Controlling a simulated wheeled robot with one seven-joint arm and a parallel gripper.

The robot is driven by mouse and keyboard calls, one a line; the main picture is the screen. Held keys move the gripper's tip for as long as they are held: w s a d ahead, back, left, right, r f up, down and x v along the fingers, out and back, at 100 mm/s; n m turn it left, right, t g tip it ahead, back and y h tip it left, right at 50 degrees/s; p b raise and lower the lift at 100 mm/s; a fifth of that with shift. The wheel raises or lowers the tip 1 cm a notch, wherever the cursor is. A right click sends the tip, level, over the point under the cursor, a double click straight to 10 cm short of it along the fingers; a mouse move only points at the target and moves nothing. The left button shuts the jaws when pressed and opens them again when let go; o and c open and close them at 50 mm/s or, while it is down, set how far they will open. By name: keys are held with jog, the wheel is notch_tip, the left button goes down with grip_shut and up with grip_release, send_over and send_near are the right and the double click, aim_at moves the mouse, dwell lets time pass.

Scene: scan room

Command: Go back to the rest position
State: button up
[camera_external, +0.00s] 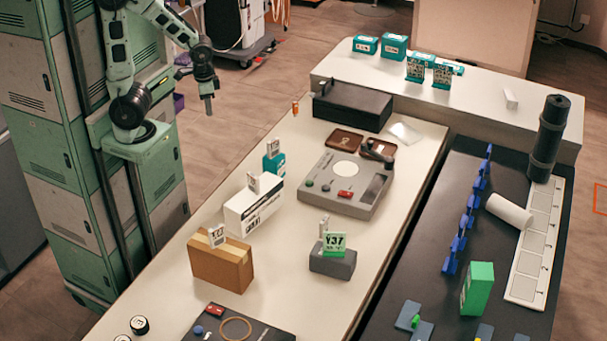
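My gripper (208,104) points down at the end of my folded arm, in the upper left of the external view. It hangs in the air past the left edge of the white table (160,262), with floor behind it. No object shows at its tips. The fingers are too small in this view to tell whether they are open or shut. My arm is mounted on the green column at the left.
The table holds a cardboard box (222,266), a white box (250,208), a grey device (345,190), a black case (352,106) and a grey block (332,263). A dark bench (408,268) stands at right with blue clips (450,256) and a green box (477,288).

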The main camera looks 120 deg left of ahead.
notch_tip(320, 180, up, 13)
jog(key=p, duration=1.1)
notch_tip(320, 180, down, 4)
jog(key=b, duration=0.4)
